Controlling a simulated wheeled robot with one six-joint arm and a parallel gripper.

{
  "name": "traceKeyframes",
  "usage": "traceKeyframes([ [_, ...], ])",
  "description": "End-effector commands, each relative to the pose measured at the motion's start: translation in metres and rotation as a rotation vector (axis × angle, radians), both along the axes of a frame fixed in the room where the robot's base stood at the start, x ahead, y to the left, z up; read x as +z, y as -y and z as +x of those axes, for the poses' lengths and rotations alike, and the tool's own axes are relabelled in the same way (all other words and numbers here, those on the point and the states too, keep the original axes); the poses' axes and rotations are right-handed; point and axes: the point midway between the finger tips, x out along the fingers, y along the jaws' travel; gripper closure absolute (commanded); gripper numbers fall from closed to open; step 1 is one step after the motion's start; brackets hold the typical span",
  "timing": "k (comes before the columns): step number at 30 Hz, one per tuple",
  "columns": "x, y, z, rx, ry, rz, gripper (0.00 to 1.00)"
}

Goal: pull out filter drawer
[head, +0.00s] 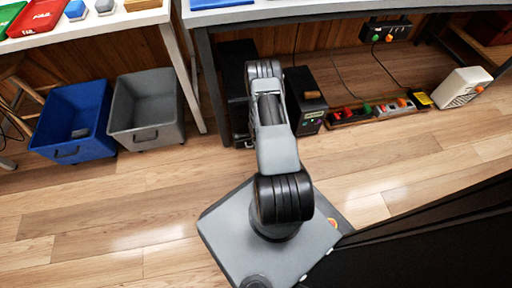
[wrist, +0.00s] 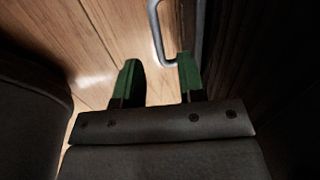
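A grey metal bar handle (wrist: 157,38) shows at the top of the wrist view, with wooden floor behind it. Its lower end lies close to the right fingertip, partly behind it. I cannot tell if they touch. My gripper (wrist: 158,80) has two green-tipped fingers, spread apart with nothing between them. In the head view my arm reaches toward the black units under the bench and my gripper is hidden. One black unit (head: 306,88) has a small lit label on its front. I cannot make out a drawer front for certain.
A blue bin (head: 72,112) and a grey bin (head: 147,103) stand on the floor at left. A power strip (head: 375,112) and a white box (head: 462,88) lie at right. Bench legs flank the black units. The wooden floor in front is mostly clear.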

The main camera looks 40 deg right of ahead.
Motion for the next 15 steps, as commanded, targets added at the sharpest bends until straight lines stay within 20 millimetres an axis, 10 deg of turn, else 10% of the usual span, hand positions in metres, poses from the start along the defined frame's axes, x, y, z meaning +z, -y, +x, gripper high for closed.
traceKeyframes([
  [15,-0.029,0.002,0.005,0.001,0.0,0.0,0.64],
])
